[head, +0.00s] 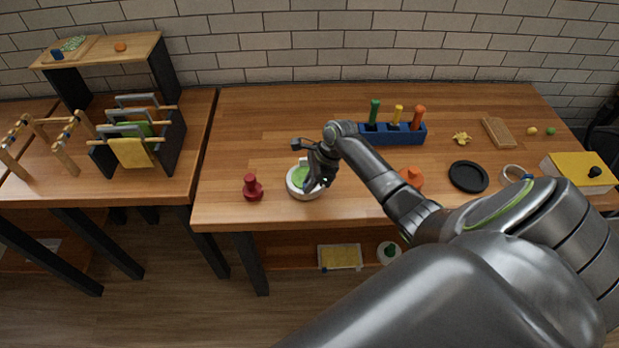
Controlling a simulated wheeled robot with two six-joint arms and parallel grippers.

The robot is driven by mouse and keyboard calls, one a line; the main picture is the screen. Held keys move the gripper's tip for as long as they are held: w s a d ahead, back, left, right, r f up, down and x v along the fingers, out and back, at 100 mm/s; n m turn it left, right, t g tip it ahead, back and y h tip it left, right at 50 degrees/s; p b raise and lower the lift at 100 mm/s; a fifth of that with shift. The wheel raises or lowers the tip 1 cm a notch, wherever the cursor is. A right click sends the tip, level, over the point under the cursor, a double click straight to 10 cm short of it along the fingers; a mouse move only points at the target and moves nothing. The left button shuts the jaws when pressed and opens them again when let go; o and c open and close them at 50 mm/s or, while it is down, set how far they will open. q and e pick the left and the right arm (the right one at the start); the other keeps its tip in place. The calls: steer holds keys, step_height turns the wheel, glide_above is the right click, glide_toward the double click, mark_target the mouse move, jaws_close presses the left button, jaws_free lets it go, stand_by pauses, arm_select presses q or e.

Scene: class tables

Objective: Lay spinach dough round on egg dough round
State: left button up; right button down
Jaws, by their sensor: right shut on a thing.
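The spinach dough round (299,174) is a green disc over a white round dish (303,195) near the front left of the long table. My right gripper (314,181) reaches in from the right, points down at the dish and is shut on the green round at its right side. The gripper covers part of the round and dish. I cannot make out the egg dough round; it may be hidden under the green one. Whether the green round rests on something or hangs just above it is too small to tell. My left gripper is not in view.
A red stamp-like piece (253,188) stands left of the dish. An orange piece (412,177) and a black round plate (468,176) are to the right. A blue block (378,133) with upright handles stands behind. The back left of the table (270,115) is clear.

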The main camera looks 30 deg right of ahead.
steer(key=shift+f, duration=0.1)
steer(key=c, duration=1.4)
jaws_free()
steer(key=b+v, duration=0.2)
steer(key=v, duration=1.5)
steer(key=shift+s+d+b, duration=0.1)
steer(key=shift+b, duration=0.25)
